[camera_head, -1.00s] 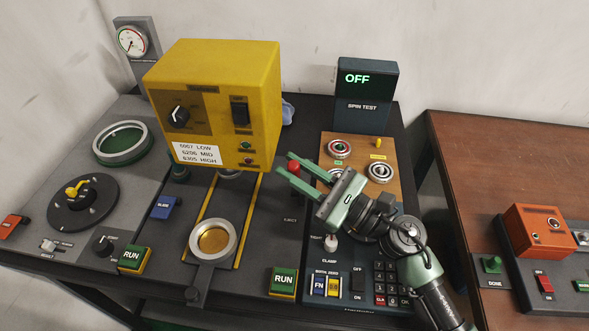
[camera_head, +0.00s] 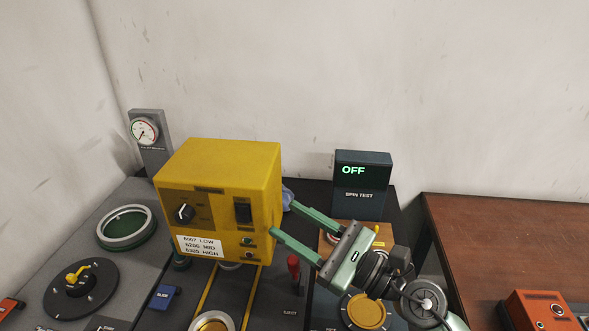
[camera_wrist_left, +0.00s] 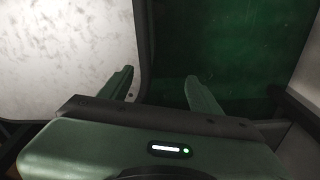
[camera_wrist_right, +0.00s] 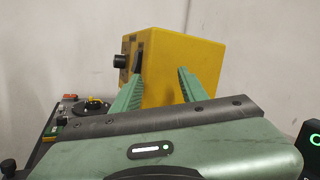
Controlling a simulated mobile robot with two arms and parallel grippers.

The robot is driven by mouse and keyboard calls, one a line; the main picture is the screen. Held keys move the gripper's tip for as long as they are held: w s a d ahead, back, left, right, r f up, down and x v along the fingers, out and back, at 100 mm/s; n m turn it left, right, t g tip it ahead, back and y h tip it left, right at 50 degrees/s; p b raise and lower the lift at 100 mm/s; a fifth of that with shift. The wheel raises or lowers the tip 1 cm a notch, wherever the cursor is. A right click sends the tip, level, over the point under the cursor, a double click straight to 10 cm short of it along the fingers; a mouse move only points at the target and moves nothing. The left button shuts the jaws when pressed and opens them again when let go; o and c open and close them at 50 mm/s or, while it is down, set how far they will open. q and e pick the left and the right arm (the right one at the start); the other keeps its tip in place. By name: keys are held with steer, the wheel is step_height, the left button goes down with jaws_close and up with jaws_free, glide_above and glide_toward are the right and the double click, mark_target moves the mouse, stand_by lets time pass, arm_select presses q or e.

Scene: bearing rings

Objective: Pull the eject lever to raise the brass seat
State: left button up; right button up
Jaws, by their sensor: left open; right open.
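The eject lever (camera_head: 293,268) has a red grip and stands upright beside the EJECT label, right of the yellow box. The brass seat (camera_head: 212,323) sits inside a metal ring and is cut by the bottom edge of the head view; I cannot tell its height. My right gripper (camera_head: 283,219) is open and empty, with its fingertips above and apart from the lever in the picture. In the right wrist view its fingers (camera_wrist_right: 160,76) point at the yellow box. My left gripper (camera_wrist_left: 159,76) is open and empty, and shows only in the left wrist view.
The yellow box (camera_head: 222,165) stands close beyond the right fingertips. The SPIN TEST display (camera_head: 362,185) reads OFF behind the right gripper. A pressure gauge (camera_head: 144,131), black dial plate (camera_head: 85,290) and blue SLIDE block (camera_head: 164,298) are at left. A brown table (camera_head: 500,240) is right.

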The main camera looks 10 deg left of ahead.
step_height(320, 180, up, 10)
steer(key=p, duration=0.3)
steer(key=shift+f+p, duration=0.2)
steer(key=shift+p, duration=0.15)
